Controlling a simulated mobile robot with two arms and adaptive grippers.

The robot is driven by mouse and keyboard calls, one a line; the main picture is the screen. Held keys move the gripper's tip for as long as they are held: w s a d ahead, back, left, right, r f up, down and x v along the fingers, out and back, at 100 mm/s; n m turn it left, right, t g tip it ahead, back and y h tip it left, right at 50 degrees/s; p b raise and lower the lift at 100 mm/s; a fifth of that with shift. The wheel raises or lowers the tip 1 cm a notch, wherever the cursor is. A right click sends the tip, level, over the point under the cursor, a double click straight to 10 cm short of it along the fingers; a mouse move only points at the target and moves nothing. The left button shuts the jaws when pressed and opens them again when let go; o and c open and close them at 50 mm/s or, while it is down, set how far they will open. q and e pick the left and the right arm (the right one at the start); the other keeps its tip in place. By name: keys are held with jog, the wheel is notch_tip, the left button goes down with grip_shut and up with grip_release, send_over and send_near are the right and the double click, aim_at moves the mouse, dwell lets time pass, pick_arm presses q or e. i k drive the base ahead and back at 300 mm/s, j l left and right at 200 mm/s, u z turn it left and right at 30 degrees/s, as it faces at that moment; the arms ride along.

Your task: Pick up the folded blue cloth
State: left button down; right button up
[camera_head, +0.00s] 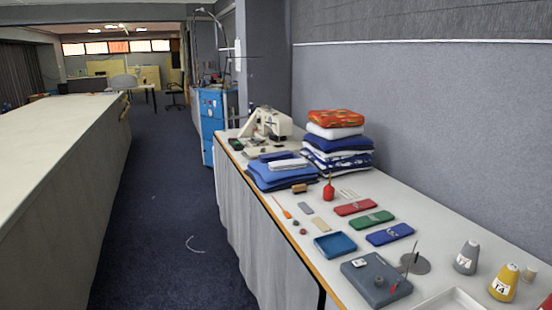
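Folded blue cloth (272,178) lies in a low pile near the front edge of the long table (432,254), with a smaller white folded piece (288,164) on top. A taller stack of folded cloths stands behind it on the right. That stack has a red patterned cloth (337,117) on top, a white one (335,131) below it, then a plain blue one (338,143) and blue-and-white patterned ones (340,160). Which blue cloth is meant, I cannot tell. Neither of my grippers is in view.
A sewing machine (268,124) stands behind the piles. A wall bounds the table's right side. Carpeted floor (165,200) is open on the left.

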aim_at(285, 154)
jog(key=i+j+u, duration=0.15)
jog(key=i+u, duration=0.3)
jog(key=i, duration=2.35)
jog(key=i+j+z, duration=0.2)
jog(key=i+z, duration=0.25)
jog(key=i+j+z, duration=0.45)
jog(key=i, duration=0.15)
jog(key=i+j+z, duration=0.5)
jog(key=k+l, duration=0.05)
